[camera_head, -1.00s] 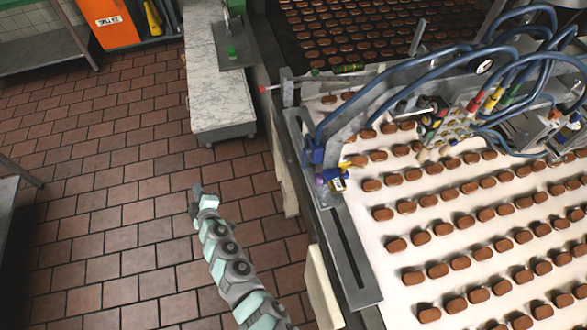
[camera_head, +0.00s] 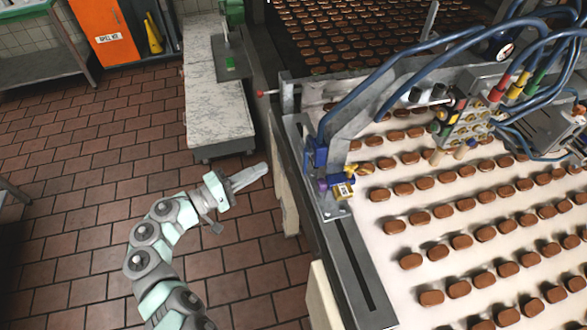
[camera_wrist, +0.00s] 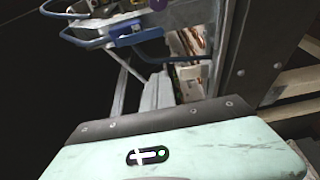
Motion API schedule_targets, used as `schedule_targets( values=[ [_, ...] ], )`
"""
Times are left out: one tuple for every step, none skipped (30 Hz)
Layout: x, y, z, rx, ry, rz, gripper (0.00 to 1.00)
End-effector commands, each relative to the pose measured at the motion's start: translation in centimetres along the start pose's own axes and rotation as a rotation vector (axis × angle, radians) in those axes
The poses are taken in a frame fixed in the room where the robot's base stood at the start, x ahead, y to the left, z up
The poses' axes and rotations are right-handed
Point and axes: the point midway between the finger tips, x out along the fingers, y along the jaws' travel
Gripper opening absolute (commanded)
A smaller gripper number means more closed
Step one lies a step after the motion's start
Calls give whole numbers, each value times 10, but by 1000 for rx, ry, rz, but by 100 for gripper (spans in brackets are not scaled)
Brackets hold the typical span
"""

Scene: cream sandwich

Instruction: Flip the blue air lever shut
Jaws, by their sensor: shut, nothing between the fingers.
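A small blue air valve fitting (camera_head: 316,154) sits on the near left corner of the machine frame, with blue hoses rising from it. Yellow and purple parts and a small labelled block are just below it. I cannot make out which part is the lever or how it is set. In the wrist view, blue fittings (camera_wrist: 137,35) show at the top, above the wrist casing. My gripper (camera_head: 263,169) is shut and empty. It points right, over the floor to the left of the machine, clear of the valve.
A conveyor (camera_head: 385,235) with rows of brown biscuits fills the right. A metal side rail (camera_head: 342,250) runs along its near edge. A marble-topped bench (camera_head: 215,110) stands behind my gripper. Tiled floor on the left is clear. Blue hoses arch over the conveyor.

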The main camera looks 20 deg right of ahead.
Motion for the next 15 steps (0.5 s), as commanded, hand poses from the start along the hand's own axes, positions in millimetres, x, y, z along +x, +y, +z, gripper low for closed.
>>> schedule_targets(
  values=[
    [0, 1, 1, 1, -5, 2, 0],
    [0, 1, 1, 1, -6, 2, 0],
    [0, 1, 1, 1, -6, 2, 0],
    [0, 1, 1, 1, -5, 2, 0],
    [0, 1, 1, 1, -5, 1, 0],
    [0, 1, 1, 1, -4, 1, 0],
    [0, 1, 1, 1, -4, 1, 0],
    [0, 1, 1, 1, -4, 1, 0],
    [0, 1, 1, 0, -3, 1, 0],
    [1, 1, 1, 0, -3, 1, 0],
    [2, 1, 1, 0, -3, 1, 0],
    [4, 1, 0, 0, -3, 1, 0],
    [7, 1, 0, 0, -3, 1, 0],
    [10, 1, 0, -1, -3, 1, 0],
    [15, 1, 0, -1, -3, 1, 0]
  ],
)
